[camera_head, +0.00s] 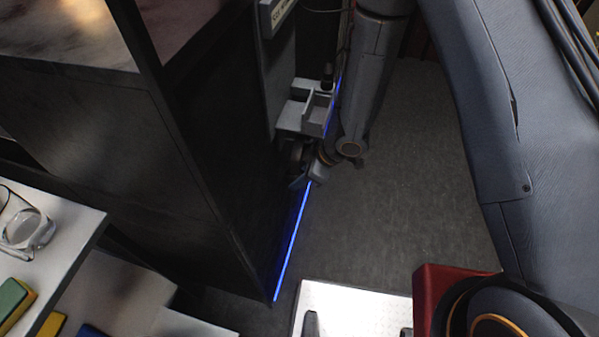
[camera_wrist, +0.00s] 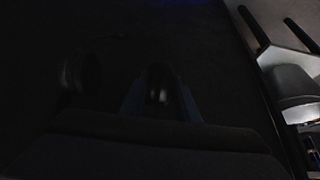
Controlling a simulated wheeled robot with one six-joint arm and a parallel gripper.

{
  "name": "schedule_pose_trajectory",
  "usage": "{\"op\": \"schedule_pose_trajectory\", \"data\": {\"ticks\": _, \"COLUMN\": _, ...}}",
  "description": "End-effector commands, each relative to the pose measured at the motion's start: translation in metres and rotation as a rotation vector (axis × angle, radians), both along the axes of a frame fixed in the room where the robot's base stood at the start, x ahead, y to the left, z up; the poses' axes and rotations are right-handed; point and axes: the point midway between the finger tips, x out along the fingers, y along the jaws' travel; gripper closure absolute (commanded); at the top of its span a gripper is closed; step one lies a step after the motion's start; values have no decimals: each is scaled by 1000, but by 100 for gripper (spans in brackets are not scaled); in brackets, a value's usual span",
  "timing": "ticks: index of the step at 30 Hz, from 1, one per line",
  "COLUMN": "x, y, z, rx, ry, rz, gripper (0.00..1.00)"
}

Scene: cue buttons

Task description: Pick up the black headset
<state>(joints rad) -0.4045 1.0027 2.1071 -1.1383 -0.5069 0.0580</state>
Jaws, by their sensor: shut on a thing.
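In the dark wrist view, the black headset (camera_wrist: 80,75) shows faintly. One rounded ear cup is at the left, with a thin mic boom reaching up and right from it. My gripper (camera_wrist: 160,98) has its two bluish fingers on either side of another dark rounded part with a small highlight, which looks like the other ear cup. The gripper is shut on it. The rest of the headset is lost in the dark. In the head view, my arm reaches down beside the dark cabinet, and I cannot make out the headset there.
A tall dark cabinet (camera_head: 190,150) with a blue light strip (camera_head: 292,245) stands at left centre. A small grey shelf (camera_head: 303,117) is beside my arm. A white surface at lower left holds a glass (camera_head: 28,228) and coloured blocks (camera_head: 12,300). Grey floor (camera_head: 400,205) is open right of centre.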

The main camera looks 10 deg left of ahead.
Motion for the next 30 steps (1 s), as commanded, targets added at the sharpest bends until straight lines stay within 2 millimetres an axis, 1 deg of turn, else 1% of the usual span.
{"op": "schedule_pose_trajectory", "data": {"ticks": 7, "x": 0, "y": -15, "z": 15, "rx": 1, "ry": -2, "rz": -2, "gripper": 99}}
{"op": "schedule_pose_trajectory", "data": {"ticks": 11, "x": -1, "y": -39, "z": 26, "rx": 1, "ry": -2, "rz": -5, "gripper": 99}}
{"op": "schedule_pose_trajectory", "data": {"ticks": 18, "x": -6, "y": -90, "z": 53, "rx": 1, "ry": -2, "rz": -5, "gripper": 99}}
{"op": "schedule_pose_trajectory", "data": {"ticks": 21, "x": -7, "y": -108, "z": 63, "rx": 1, "ry": -3, "rz": -4, "gripper": 99}}
{"op": "schedule_pose_trajectory", "data": {"ticks": 25, "x": -9, "y": -125, "z": 72, "rx": 1, "ry": -2, "rz": -3, "gripper": 99}}
{"op": "schedule_pose_trajectory", "data": {"ticks": 30, "x": -11, "y": -136, "z": 78, "rx": 0, "ry": 0, "rz": -1, "gripper": 99}}
